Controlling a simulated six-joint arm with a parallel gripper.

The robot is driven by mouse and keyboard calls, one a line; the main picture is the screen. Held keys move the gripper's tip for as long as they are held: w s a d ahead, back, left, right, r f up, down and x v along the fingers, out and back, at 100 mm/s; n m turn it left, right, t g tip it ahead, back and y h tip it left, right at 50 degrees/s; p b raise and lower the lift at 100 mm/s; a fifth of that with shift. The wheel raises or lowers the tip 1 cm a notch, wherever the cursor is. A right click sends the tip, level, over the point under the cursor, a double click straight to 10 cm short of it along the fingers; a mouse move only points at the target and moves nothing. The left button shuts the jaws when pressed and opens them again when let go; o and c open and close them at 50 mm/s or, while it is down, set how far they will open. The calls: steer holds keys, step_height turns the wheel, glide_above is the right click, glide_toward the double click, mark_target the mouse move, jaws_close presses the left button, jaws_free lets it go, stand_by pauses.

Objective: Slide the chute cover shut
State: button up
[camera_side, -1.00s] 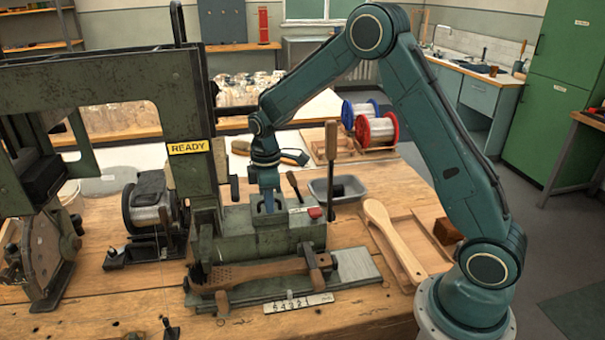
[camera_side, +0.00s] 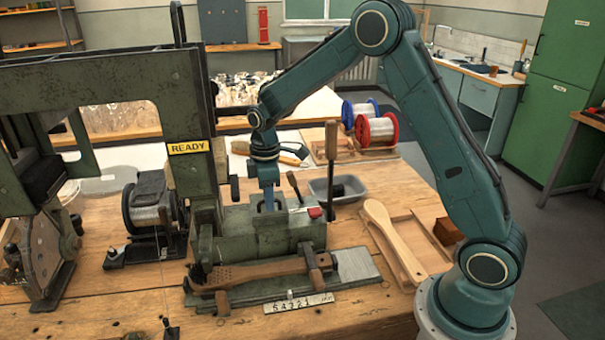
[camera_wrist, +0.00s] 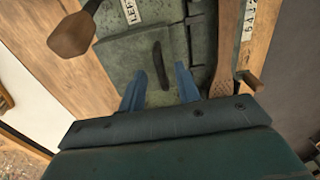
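The chute cover (camera_wrist: 120,55) is a worn green metal plate with a dark upright handle (camera_wrist: 162,65), seen in the wrist view on top of the green machine housing. My gripper (camera_wrist: 160,80) has two blue fingers spread apart. The handle shows between them, with a gap on both sides; I cannot tell how high the fingertips are above the plate. In the side view my gripper (camera_side: 268,200) points down at the top of the green housing (camera_side: 250,238). The cover's edges and the chute opening are hard to make out there.
A red button (camera_side: 315,212) sits on the housing's right end. A wooden-handled lever (camera_side: 331,150) stands upright behind it. A wooden brush body (camera_side: 262,270) is clamped in front.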

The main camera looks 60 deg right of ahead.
steer(key=shift+r, duration=4.2)
steer(key=shift+r, duration=0.1)
steer(key=s+a+r+m+t, duration=0.3)
steer(key=s+r+m, duration=0.1)
steer(key=s+r, duration=0.85)
steer(key=s+a+f+m+t, duration=0.1)
steer(key=s+m, duration=0.1)
steer(key=s, duration=0.6)
steer(key=s+f+m+t, duration=0.1)
steer(key=s+m, duration=0.2)
steer(key=s, duration=0.6)
steer(key=shift+a+f+t, duration=0.3)
steer(key=shift+a, duration=0.1)
